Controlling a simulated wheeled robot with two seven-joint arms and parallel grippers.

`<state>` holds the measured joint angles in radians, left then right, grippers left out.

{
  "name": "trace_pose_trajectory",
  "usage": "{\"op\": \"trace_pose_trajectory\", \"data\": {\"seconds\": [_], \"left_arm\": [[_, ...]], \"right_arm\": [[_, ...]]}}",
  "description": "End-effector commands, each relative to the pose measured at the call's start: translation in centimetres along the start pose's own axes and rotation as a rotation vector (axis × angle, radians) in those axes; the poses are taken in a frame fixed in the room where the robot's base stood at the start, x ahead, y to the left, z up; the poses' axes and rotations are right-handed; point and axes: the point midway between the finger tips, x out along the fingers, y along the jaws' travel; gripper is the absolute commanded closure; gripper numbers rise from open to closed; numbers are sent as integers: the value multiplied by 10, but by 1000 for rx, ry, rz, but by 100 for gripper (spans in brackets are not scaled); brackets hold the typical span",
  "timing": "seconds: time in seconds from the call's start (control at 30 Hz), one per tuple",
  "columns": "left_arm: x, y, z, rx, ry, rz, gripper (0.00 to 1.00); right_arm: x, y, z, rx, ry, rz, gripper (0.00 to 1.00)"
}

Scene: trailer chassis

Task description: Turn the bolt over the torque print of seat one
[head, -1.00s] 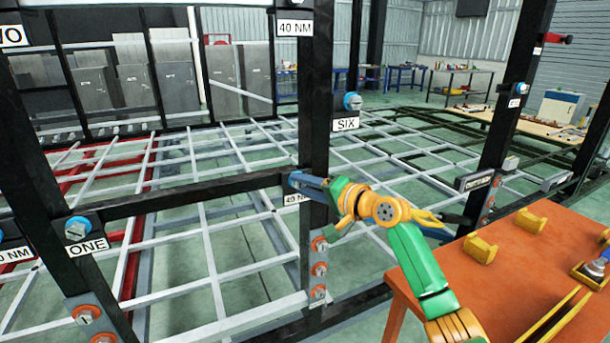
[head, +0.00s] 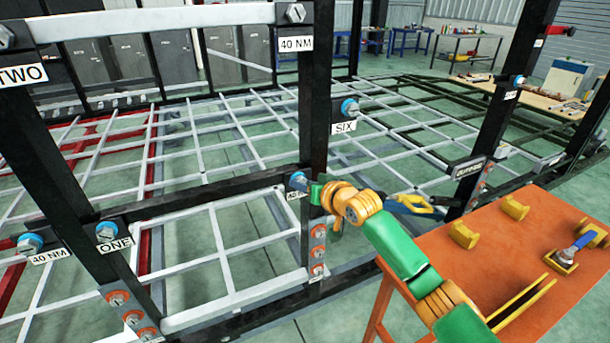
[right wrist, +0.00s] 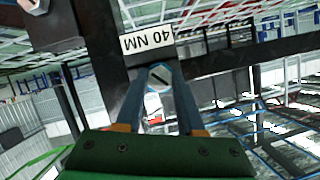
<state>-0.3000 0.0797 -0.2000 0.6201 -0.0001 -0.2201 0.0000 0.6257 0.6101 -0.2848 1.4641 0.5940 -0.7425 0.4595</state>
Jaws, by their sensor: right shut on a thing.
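My right gripper (head: 305,186) reaches the dark middle post, and its blue fingers are close around a bolt head there. In the right wrist view the same gripper (right wrist: 160,90) has its two fingers shut on the slotted bolt head (right wrist: 159,76). A 40 NM print (right wrist: 148,39) is beside this bolt, upside down in that view; the gripper partly covers it in the head view. A crossbar (head: 200,204) runs left from this bolt to another bolt (head: 107,231) with the ONE print (head: 115,246). My left gripper is not in view.
Another 40 NM print (head: 48,257) with a bolt is at far left. The SIX print (head: 344,127) and its bolt are on the middle post. An orange table (head: 520,290) with yellow holders stands right. A blue and yellow item (head: 415,204) shows behind my arm.

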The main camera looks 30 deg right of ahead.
Motion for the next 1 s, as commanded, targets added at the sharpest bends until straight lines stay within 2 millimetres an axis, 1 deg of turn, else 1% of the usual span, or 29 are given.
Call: {"op": "trace_pose_trajectory", "data": {"seconds": [0.03, 0.3, 0.87, 0.9, 1.0], "left_arm": [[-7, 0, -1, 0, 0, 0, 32], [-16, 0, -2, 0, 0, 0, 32], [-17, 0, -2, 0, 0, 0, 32], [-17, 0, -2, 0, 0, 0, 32], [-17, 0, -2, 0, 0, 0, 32]], "right_arm": [[-2, -2, -7, -20, 9, 5, 100], [-1, -2, -4, -108, 8, 42, 100], [0, -1, -2, -132, 6, 54, 100], [0, -1, -2, -132, 6, 54, 58], [0, -1, -1, -132, 4, 54, 32]]}}
